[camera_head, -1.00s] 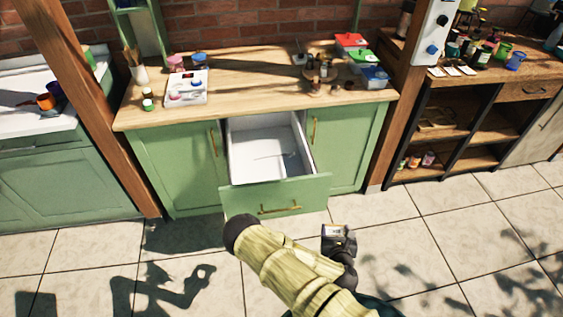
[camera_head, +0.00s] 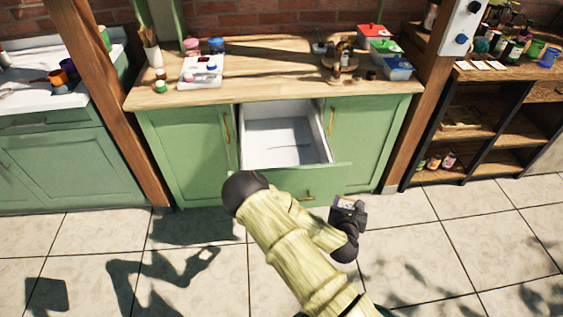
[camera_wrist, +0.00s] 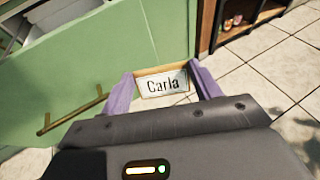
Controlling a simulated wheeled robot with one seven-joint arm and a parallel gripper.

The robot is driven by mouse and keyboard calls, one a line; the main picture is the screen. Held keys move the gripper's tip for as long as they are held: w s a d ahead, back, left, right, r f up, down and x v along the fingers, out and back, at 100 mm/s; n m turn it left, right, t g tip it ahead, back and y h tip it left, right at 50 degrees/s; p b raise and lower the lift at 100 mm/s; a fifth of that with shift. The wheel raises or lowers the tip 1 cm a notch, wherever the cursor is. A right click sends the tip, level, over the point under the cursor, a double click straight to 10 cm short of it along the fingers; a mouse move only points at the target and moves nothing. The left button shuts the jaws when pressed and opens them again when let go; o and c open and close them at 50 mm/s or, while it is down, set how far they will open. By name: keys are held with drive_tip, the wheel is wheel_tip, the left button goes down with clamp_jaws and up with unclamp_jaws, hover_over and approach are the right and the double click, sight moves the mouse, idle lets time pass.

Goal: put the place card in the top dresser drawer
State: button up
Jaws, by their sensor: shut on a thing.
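My gripper (camera_head: 348,208) is shut on the place card (camera_wrist: 163,84), a small pale card reading "Carla". In the wrist view the card lies between the purple fingers (camera_wrist: 163,90). In the head view the gripper is in front of the dresser, to the right of the drawer's front and outside the drawer; the card is hard to make out there. The top dresser drawer (camera_head: 285,152) is pulled open, with a white interior and a green front. Its front panel (camera_wrist: 90,60) and brass handle (camera_wrist: 72,115) also show in the wrist view. My arm hides part of the drawer front in the head view.
The wooden dresser top (camera_head: 280,75) holds a white paint tray (camera_head: 202,72), a brush cup (camera_head: 152,57), small jars and coloured boxes (camera_head: 385,45). A shelf unit (camera_head: 490,130) stands at the right. The tiled floor in front is clear.

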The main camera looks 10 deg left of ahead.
drive_tip(key=b, duration=0.1)
drive_tip(key=w+m+h+b, duration=0.1)
drive_tip(key=b, duration=0.1)
drive_tip(key=shift+w+d+r, duration=0.2)
drive_tip(key=shift+w+r, duration=0.05)
drive_tip(key=shift+r, duration=0.05)
drive_tip(key=b, duration=0.3)
drive_tip(key=shift+w+d+r+m+g+h, duration=0.2)
drive_tip(key=shift+d+r+m+g+h, duration=0.1)
drive_tip(key=shift+d+r+m+h, duration=0.1)
drive_tip(key=shift+b, duration=0.3)
